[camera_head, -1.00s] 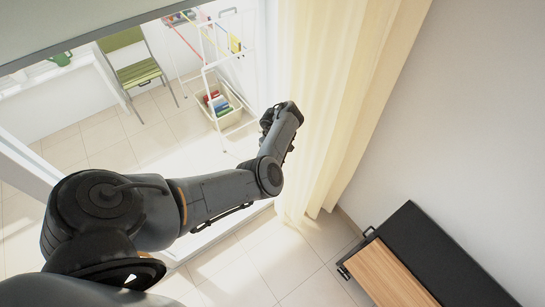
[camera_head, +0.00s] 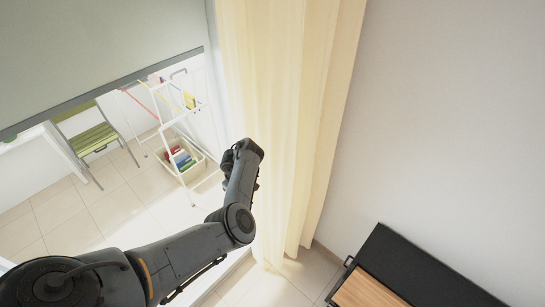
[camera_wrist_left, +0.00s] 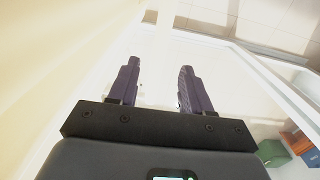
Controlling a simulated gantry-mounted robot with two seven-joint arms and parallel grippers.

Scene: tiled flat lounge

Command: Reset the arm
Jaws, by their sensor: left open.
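My left arm (camera_head: 190,245) comes in from the lower left in the head view. It bends at a joint and its end points up the picture, in front of the window opening and beside the cream curtain. The gripper at its end is mostly hidden by the wrist in that view. In the left wrist view my left gripper (camera_wrist_left: 158,66) has two dark fingers standing apart with nothing between them. Pale curtain and bright floor show beyond the fingers. My right gripper is in neither view.
The cream curtain (camera_head: 285,120) hangs just right of the arm. A white rack (camera_head: 168,115) with a basket (camera_head: 182,160) and a green chair (camera_head: 92,135) stand beyond the opening. A black and wood cabinet (camera_head: 405,270) is at lower right. The wall between is bare.

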